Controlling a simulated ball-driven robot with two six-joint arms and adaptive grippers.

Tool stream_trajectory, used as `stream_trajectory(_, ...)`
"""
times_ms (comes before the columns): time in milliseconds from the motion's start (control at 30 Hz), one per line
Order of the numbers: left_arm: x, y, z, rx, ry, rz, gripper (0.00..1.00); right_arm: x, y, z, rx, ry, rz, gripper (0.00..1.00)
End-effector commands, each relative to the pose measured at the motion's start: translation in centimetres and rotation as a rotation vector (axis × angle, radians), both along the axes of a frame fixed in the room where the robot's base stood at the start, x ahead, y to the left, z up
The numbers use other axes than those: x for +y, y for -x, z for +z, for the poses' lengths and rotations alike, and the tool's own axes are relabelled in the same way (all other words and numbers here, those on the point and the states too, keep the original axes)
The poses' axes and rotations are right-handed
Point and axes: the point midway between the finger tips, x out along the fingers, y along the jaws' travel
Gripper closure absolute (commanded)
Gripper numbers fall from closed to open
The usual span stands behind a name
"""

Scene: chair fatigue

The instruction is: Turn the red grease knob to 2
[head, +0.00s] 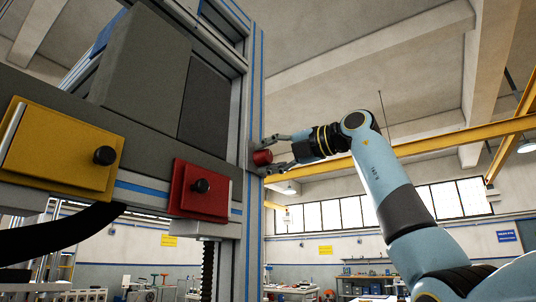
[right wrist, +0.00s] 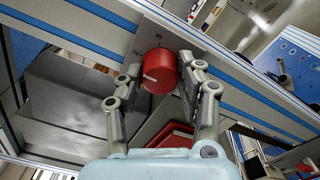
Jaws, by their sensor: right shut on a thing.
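The red grease knob (head: 262,157) sits at the side of the grey machine frame in the head view. In the right wrist view the red knob (right wrist: 161,66) is round, with a white pointer mark on its face toward the lower left. My right gripper (head: 269,154) reaches in from the right with one finger above and one below the knob. In the right wrist view the right gripper (right wrist: 160,74) is shut on the knob's sides. My left gripper is not in view.
A red box (head: 186,205) with a black knob and a yellow box (head: 60,165) with a black knob are on the machine's front, left of the grease knob. A blue-striped upright (head: 254,95) rises beside the knob. The space right of the machine is open around my right arm.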

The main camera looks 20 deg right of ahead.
Motion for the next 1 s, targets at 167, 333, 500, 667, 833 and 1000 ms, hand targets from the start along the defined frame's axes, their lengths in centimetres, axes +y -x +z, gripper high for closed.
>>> stream_trajectory(167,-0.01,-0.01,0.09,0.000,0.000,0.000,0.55,-0.08,0.00,0.12,0.005,-0.011,-0.003,0.96)
stream_trajectory(333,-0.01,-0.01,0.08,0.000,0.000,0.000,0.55,-0.09,-0.01,0.11,0.005,-0.011,-0.003,0.96)
stream_trajectory(500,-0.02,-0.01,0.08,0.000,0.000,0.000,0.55,-0.09,-0.01,0.11,0.005,-0.011,-0.003,0.61)
stream_trajectory(667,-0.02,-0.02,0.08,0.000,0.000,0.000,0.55,-0.06,-0.01,0.07,0.006,-0.010,-0.003,0.40)
stream_trajectory(833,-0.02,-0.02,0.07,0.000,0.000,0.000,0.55,-0.04,-0.01,0.03,0.008,-0.011,-0.001,0.40)
stream_trajectory(1000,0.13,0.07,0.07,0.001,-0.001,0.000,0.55,-0.39,0.33,0.02,0.007,-0.010,-0.002,0.40)
